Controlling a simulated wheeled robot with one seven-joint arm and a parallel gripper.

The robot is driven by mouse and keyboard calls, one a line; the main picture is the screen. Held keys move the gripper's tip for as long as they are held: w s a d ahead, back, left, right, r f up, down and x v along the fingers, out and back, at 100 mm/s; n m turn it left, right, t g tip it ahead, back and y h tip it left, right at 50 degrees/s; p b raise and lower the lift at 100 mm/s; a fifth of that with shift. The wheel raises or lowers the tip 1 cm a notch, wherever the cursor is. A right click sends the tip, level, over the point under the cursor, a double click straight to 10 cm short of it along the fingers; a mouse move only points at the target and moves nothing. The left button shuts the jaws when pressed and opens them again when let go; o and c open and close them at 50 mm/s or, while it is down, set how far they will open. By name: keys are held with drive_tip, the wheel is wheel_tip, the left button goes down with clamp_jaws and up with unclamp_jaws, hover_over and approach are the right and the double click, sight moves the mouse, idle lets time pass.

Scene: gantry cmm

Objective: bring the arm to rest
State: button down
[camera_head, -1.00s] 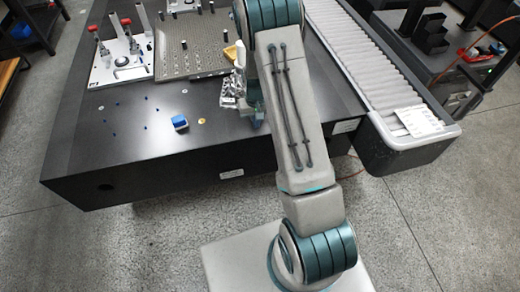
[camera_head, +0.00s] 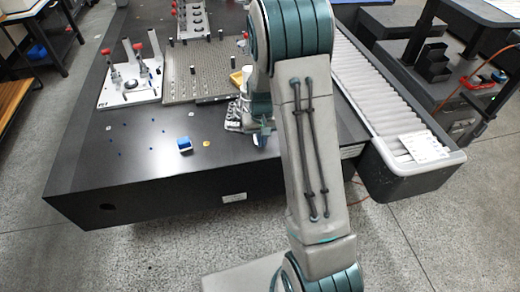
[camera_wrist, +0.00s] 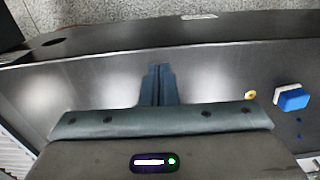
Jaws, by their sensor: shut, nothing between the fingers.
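My gripper (camera_wrist: 158,82) is shut and empty in the wrist view, its two fingers together above the dark table surface. In the head view my gripper (camera_head: 262,134) shows only in part beside my arm, near the table's front right. My arm (camera_head: 318,165) rises through the middle right of the head view and hides part of the table behind it.
The dark table (camera_head: 110,180) bears a blue and white block (camera_head: 185,144), a perforated plate (camera_head: 205,72) and a white fixture (camera_head: 130,85) with red-topped clamps. A roller conveyor (camera_head: 375,90) runs at the right. The table's front left is mostly clear.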

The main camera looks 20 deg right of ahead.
drive_tip(key=s+a+r+t, duration=0.1)
drive_tip(key=s+r, duration=0.4)
drive_tip(key=r, duration=0.2)
drive_tip(key=s+a+r, duration=0.2)
drive_tip(key=s+r, duration=0.2)
drive_tip(key=r, duration=0.3)
drive_tip(key=s+r+t, duration=0.1)
drive_tip(key=s+r, duration=0.1)
drive_tip(key=s, duration=0.4)
drive_tip(key=s+a+r, duration=0.1)
drive_tip(key=s+r, duration=0.2)
drive_tip(key=s, duration=0.4)
drive_tip(key=shift+s+r+n+t, duration=0.2)
drive_tip(key=shift+r+n+t, duration=0.15)
drive_tip(key=shift+n+t, duration=0.05)
